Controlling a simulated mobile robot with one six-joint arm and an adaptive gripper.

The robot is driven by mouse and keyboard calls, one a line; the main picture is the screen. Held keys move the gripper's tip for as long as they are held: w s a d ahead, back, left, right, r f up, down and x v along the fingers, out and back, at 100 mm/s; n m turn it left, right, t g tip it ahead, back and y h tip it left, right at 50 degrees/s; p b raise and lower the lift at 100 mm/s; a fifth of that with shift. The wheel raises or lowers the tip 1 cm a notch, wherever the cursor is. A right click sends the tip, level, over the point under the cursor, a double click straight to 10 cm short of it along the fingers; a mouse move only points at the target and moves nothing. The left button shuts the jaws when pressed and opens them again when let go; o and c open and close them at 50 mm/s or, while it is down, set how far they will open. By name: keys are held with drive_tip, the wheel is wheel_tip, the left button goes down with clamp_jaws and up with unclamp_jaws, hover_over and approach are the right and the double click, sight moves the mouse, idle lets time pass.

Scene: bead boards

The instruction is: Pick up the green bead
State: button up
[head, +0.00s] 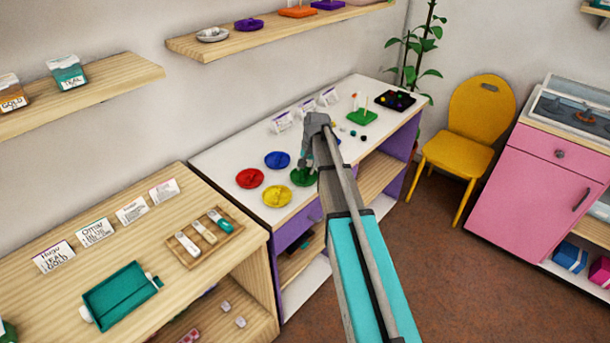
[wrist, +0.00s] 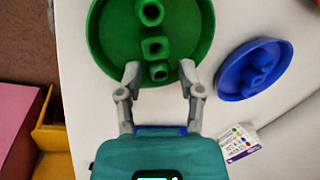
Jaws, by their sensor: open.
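A round green dish (wrist: 110,50) holds three green beads in a row, seen in the wrist view. The nearest green bead (wrist: 158,71) lies between my fingertips, with a gap on each side. A middle green bead (wrist: 155,47) and a far green bead (wrist: 150,12) lie beyond it. My gripper (wrist: 160,71) is open and empty over the dish's near edge. In the head view my gripper (head: 306,166) points down at the green dish (head: 300,181), partly hiding it; the beads inside cannot be made out there.
A blue dish (head: 277,160), red dish (head: 249,179) and yellow dish (head: 276,197) stand close by on the white table. A green peg board (head: 362,118), a few small loose beads and a black tray (head: 395,100) lie farther back. Cards (head: 281,123) stand along the wall.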

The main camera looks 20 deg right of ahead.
idle(0.6)
drive_tip(key=c, duration=0.5)
